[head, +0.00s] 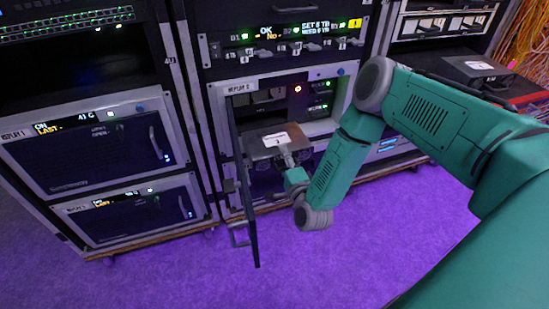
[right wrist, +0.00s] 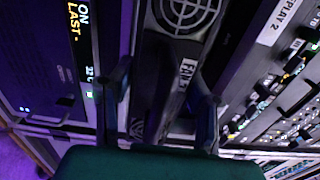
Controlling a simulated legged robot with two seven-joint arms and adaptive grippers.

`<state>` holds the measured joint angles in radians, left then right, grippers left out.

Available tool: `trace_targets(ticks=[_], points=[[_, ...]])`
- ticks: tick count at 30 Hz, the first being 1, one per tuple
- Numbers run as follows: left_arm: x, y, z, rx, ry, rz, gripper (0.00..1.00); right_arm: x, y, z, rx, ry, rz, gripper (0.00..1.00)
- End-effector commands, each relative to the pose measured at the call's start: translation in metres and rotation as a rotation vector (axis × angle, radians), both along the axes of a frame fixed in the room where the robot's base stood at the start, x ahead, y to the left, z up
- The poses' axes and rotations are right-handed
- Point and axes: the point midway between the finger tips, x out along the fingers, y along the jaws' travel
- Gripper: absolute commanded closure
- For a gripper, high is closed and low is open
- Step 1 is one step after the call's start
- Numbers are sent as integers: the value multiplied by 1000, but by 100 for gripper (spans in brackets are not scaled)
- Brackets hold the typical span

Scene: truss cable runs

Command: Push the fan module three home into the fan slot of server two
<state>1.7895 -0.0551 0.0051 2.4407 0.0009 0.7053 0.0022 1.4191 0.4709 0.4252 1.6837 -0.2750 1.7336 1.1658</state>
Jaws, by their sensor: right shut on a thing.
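The fan module three (head: 262,148) is a dark grey box with a white label, held at the open front of server two (head: 320,125), whose label reads REPLAY 2. In the right wrist view the module (right wrist: 176,50) shows a round grille and a FAN label, with its last character unclear. My right gripper (head: 291,162) is shut on the module; its dark fingers (right wrist: 160,105) stand either side of it. The module's far end and the fan slot behind it are hidden, so I cannot tell how deep it sits. My left gripper is not in view.
The open door (head: 245,195) of server two hangs edge-on, left of the module and my right gripper. Server one (head: 95,150) is closed at the left. A unit with lit displays (head: 285,40) is above. A dark box (head: 477,70) is at the right. Purple floor (head: 190,275) is clear.

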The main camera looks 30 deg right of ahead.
Motion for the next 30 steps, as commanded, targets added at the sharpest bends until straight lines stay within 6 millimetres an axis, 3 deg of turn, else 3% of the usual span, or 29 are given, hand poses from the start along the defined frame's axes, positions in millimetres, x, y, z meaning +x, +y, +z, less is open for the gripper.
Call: trace_targets(ticks=[15,30], points=[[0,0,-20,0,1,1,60,44,-6,3,-5,-7,2,100],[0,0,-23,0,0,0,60,54,-7,5,-8,-5,2,100]])
